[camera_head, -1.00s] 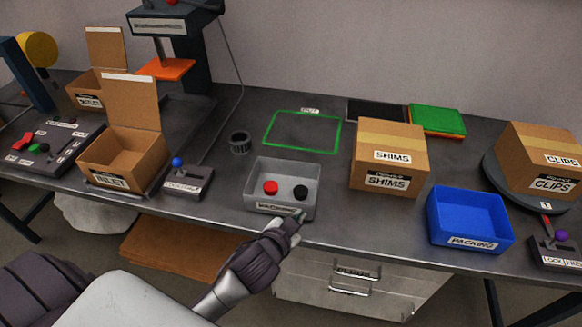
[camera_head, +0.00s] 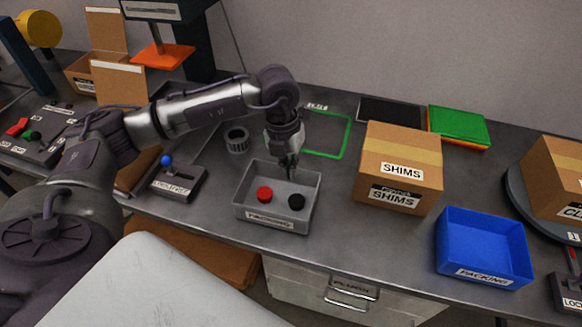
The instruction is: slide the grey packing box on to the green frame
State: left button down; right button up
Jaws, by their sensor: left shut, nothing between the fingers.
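The grey packing box (camera_head: 277,222) stands near the table's front edge, its label facing front. A red round piece (camera_head: 264,194) and a black round piece (camera_head: 297,201) lie in it. The green frame (camera_head: 346,137) is an outline on the table behind the box, partly hidden by my left arm. The box is in front of the frame, apart from it. My left gripper (camera_head: 289,172) points down at the box's back wall, fingers shut and empty. I cannot tell whether it touches the wall. My right gripper is not in view.
A SHIMS carton (camera_head: 399,168) stands right of the frame, with a blue packing bin (camera_head: 484,247) in front of it. A dark cup (camera_head: 237,140) and a blue-knobbed lever unit (camera_head: 175,181) are to the left.

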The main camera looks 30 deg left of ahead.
pick_arm(q)
jog(key=a+y, duration=0.1)
jog(key=a, duration=0.2)
jog(key=p, duration=0.2)
send_over(285, 186)
jog(key=s, duration=0.4)
jog(key=f, duration=0.5)
jog(key=d+f, duration=0.1)
jog(key=f, duration=0.2)
jog(key=shift+f, duration=0.3)
jog(key=w, duration=0.1)
jog(key=w+p, duration=0.1)
jog(key=w, duration=0.1)
jog(key=shift+w+a+f, duration=0.1)
jog(key=shift+a+f, duration=0.05)
jog(key=shift+a, duration=0.25)
jog(key=shift+w+a+f, duration=0.1)
jog(key=shift+w, duration=0.3)
